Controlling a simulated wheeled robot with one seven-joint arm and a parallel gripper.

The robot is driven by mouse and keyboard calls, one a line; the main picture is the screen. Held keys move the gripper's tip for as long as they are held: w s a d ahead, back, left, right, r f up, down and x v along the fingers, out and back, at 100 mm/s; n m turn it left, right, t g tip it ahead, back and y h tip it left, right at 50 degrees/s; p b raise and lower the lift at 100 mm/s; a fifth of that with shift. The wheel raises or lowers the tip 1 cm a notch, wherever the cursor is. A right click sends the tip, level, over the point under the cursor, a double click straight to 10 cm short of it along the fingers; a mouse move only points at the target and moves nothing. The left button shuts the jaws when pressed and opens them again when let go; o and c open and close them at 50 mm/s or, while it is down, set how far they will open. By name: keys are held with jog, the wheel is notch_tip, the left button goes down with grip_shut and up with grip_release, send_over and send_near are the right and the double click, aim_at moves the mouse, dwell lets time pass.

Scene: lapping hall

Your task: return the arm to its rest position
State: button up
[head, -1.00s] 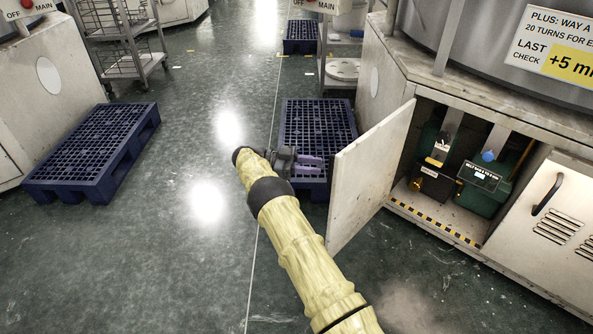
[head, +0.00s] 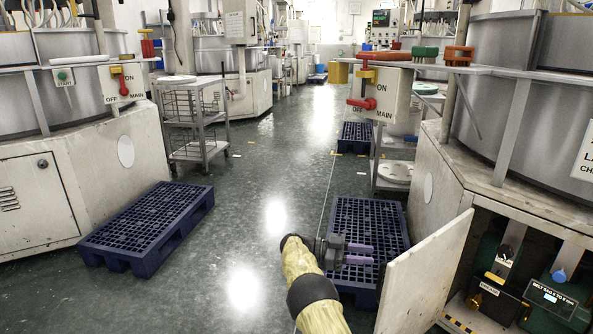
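My arm, in a pale yellow sleeve with dark bands, reaches up from the bottom of the head view. My gripper (head: 360,254) points right, with its two purple fingers parallel and a gap between them. It is open and nothing shows between the fingers. In the picture it lies over a dark blue pallet (head: 368,214) on the floor, to the left of the open cabinet door (head: 428,275). I cannot tell its exact height or its distance to the door.
The open door belongs to the right machine's base cabinet, with a black-and-yellow device (head: 497,297) and a display unit (head: 551,298) inside. Another blue pallet (head: 150,225) lies at left. A wire cart (head: 200,135) stands behind it. The aisle floor (head: 262,160) between is clear.

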jog(key=w+d+r+n+t+y+p, duration=0.2)
jog(key=w+r+n+t+y+p, duration=0.15)
jog(key=r+n+t, duration=0.4)
jog(key=w+d+r+n+t+y+p, duration=0.25)
jog(key=w+r+n+t, duration=0.2)
jog(key=r+t, duration=0.6)
jog(key=s+a+f+n+g+y+p, duration=0.1)
jog(key=s+a+n+g+y+p, duration=0.2)
jog(key=s, duration=0.5)
jog(key=s+a+f+n+g+y+p, duration=0.1)
jog(key=s+a+f+n+y, duration=0.1)
jog(key=s+a+y, duration=0.5)
jog(key=s+a+f+n+g+y+p, duration=0.1)
jog(key=s+n+g+y, duration=0.15)
jog(key=s, duration=0.75)
jog(key=s+f+n+g+p, duration=0.15)
jog(key=s+g, duration=0.25)
jog(key=s, duration=1.1)
jog(key=w+p+v, duration=0.3)
jog(key=p+v, duration=0.9)
jog(key=w+a+r+p+v, duration=0.1)
jog(key=w+p+v, duration=0.1)
jog(key=p+v, duration=1)
jog(key=w+a+r+p+v, duration=0.1)
jog(key=w+p+v, duration=0.2)
jog(key=p+v, duration=0.9)
jog(key=shift+a+r+n+h+p, duration=0.2)
jog(key=shift+r+n+h+p, duration=0.2)
jog(key=shift+p, duration=0.7)
jog(key=shift+s, duration=0.1)
